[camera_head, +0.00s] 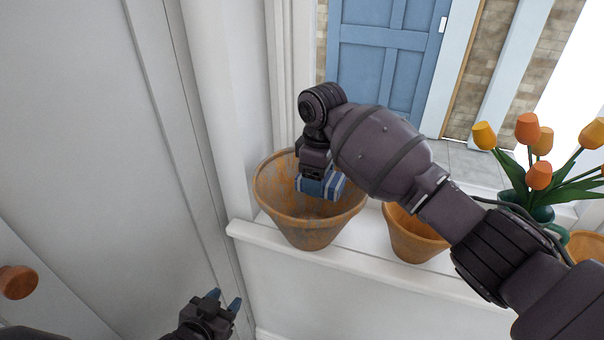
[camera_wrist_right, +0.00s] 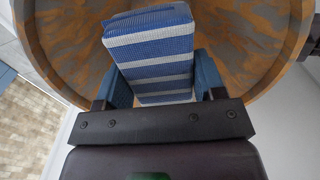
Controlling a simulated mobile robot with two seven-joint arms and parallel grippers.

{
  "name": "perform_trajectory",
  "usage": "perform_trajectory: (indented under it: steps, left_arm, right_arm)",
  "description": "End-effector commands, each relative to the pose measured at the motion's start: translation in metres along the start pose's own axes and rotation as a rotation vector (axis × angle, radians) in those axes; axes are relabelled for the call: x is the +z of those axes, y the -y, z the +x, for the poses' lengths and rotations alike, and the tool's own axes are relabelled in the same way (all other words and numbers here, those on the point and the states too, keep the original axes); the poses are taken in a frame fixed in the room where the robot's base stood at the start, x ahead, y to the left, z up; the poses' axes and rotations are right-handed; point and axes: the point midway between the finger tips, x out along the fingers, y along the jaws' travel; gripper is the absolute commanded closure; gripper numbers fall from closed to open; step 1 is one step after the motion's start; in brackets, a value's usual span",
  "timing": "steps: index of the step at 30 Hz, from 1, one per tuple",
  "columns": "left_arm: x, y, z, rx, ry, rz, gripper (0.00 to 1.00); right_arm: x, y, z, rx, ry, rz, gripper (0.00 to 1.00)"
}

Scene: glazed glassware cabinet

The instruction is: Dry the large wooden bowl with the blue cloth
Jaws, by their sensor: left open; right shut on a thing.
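The large wooden bowl (camera_head: 310,231) stands on the white ledge, orange-brown with grey-blue patches on its wall. The blue cloth (camera_head: 323,186) is a folded block with white stripes, inside the bowl's mouth. My right gripper (camera_head: 318,178) reaches down into the bowl and is shut on the cloth. In the right wrist view the cloth (camera_wrist_right: 152,50) sits between the fingers, with the bowl's patched inner wall (camera_wrist_right: 245,38) around it. Whether the cloth touches the wall is unclear. My left gripper (camera_head: 226,302) is open and empty, low in front of the ledge.
A smaller orange-brown pot (camera_head: 412,240) stands right of the bowl, partly behind my right arm. Orange tulips (camera_head: 538,175) in a green vase (camera_head: 541,213) stand further right. The white ledge (camera_head: 350,259) has a bare front strip. A wooden knob (camera_head: 17,282) is at the left.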

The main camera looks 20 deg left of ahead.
Motion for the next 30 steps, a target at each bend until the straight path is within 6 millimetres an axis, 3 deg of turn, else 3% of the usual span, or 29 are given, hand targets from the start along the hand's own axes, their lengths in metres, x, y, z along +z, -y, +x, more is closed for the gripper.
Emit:
perform_trajectory:
  steps: [30]
  left_arm:
    - [0.000, 0.000, 0.000, 0.000, 0.000, 0.000, 0.57]
  right_arm:
    - [0.000, 0.000, -0.099, 0.001, 0.000, -0.001, 0.56]
